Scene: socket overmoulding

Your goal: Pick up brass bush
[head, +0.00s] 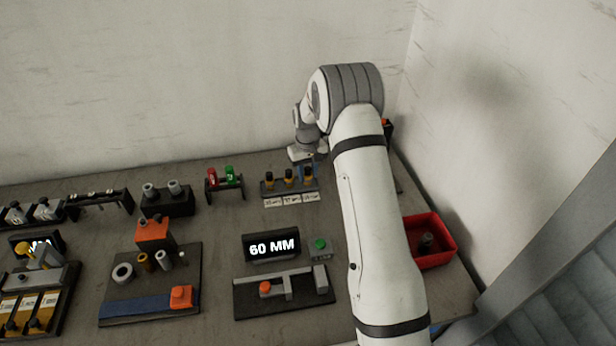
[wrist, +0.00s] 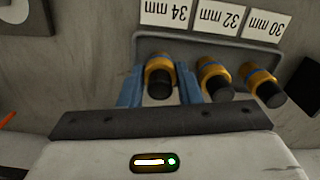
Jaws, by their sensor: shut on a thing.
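Three brass bushes with dark ends stand in a row in a dark rack (head: 263,190) at the back of the bench. In the wrist view, the bush at the 34 mm card (wrist: 158,74) is between the blue fingers of my gripper (wrist: 159,90). My gripper is shut on it, and it still appears to be at its rack place. The bush at the 32 mm card (wrist: 214,77) and the bush at the 30 mm card (wrist: 262,84) stand beside it, free. In the head view, my arm partly hides the gripper.
A red bin (head: 447,243) with a dark piece in it stands right of my arm. A 60 MM display (head: 272,246) and a gauge with a slide (head: 287,289) are in front of the rack. Walls close the back and right.

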